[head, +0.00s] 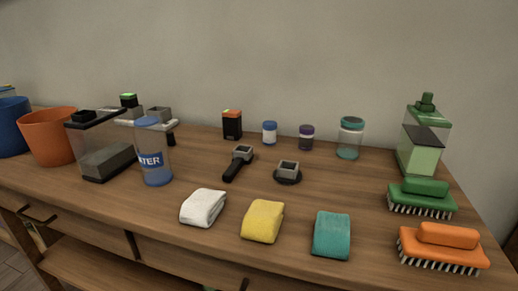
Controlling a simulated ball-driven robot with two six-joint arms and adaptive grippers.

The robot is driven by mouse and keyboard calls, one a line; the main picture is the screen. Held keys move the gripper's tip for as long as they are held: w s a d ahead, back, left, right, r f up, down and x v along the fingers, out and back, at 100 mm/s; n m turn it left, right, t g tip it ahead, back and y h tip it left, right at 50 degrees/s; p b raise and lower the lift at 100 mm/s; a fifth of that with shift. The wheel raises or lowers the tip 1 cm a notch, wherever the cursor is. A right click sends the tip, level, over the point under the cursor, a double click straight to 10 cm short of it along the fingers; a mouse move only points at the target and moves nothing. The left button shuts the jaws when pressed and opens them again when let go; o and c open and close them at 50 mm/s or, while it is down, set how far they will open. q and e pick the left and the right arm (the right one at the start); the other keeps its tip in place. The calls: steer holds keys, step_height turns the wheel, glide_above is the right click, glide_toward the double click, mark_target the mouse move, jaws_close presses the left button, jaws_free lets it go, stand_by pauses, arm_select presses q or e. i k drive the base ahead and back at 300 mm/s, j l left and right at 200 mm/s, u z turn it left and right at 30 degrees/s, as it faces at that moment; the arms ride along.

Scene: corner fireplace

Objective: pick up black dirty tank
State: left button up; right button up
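A clear tank (108,150) with a black lid and dark contents in its lower part stands upright at the left of the wooden table. It is the best match for the black dirty tank. A blue bottle marked "TER" stands close to its right side, in front of some grey and black parts. Neither of my grippers is in view.
An orange bucket (48,136) and a blue bucket (12,127) stand left of the tank. The blue bottle (155,158) is at its right. White (203,208), yellow (262,221) and teal (331,235) cloths lie along the front. Brushes (443,248) and a green dispenser (423,142) are at the right.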

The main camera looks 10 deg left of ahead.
mark_target(102, 142)
steer(key=u, duration=1.35)
steer(key=j+z, duration=0.1)
steer(key=z, duration=0.75)
steer(key=i+j+z, duration=0.1)
steer(key=j+z, duration=0.35)
steer(key=j, duration=0.15)
steer(key=j+z, duration=0.5)
steer(key=j, duration=0.1)
